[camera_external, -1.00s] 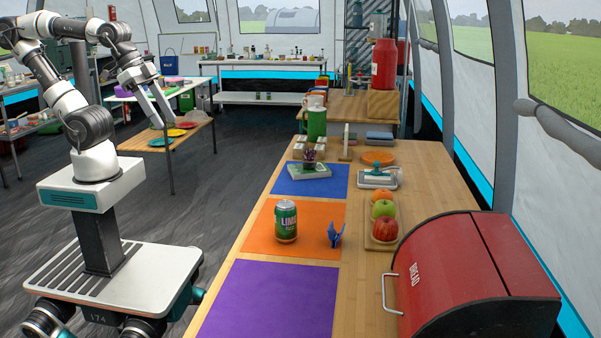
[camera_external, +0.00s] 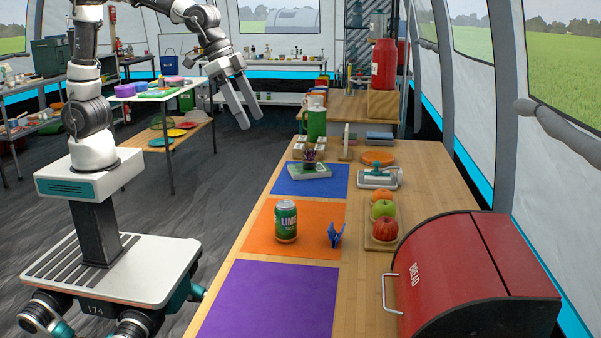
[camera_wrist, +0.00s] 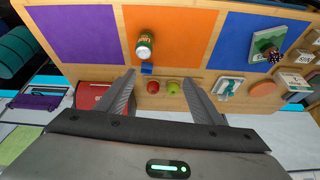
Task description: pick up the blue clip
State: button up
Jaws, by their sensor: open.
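The blue clip (camera_external: 335,235) stands on the right edge of the orange mat (camera_external: 305,251), just right of a green lime can (camera_external: 286,221). In the wrist view the blue clip (camera_wrist: 147,69) shows just below the can, ahead of and between my fingers. My gripper (camera_external: 248,112) is open and empty. It hangs in the air left of the table's far part, well above and away from the clip. In the wrist view the two fingertips (camera_wrist: 160,78) are spread wide.
A wooden board (camera_external: 371,242) with apples and an orange is right of the clip. A red bread box (camera_external: 470,280) stands at the front right.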

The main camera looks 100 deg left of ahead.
jog(key=p, duration=0.2)
send_near(330, 226)
jog(key=shift+m+g, duration=0.3)
jog(key=x, duration=0.1)
jog(key=b+x, duration=0.1)
jog(key=x, duration=0.1)
jog(key=a+b+x, duration=0.1)
jog(key=x, duration=0.1)
jog(key=shift+w+f, duration=0.15)
jog(key=shift+w, duration=0.05)
jog(key=shift+d+b+x, duration=0.15)
jog(key=shift+b+x, duration=0.05)
jog(key=shift+x, duration=0.75)
jog(key=shift+d+b+x, duration=0.2)
jog(key=shift+x, duration=0.75)
jog(key=shift+d+b+x, duration=0.15)
jog(key=shift+b+x, duration=0.05)
jog(key=shift+x, duration=0.75)
jog(key=c, duration=1.1)
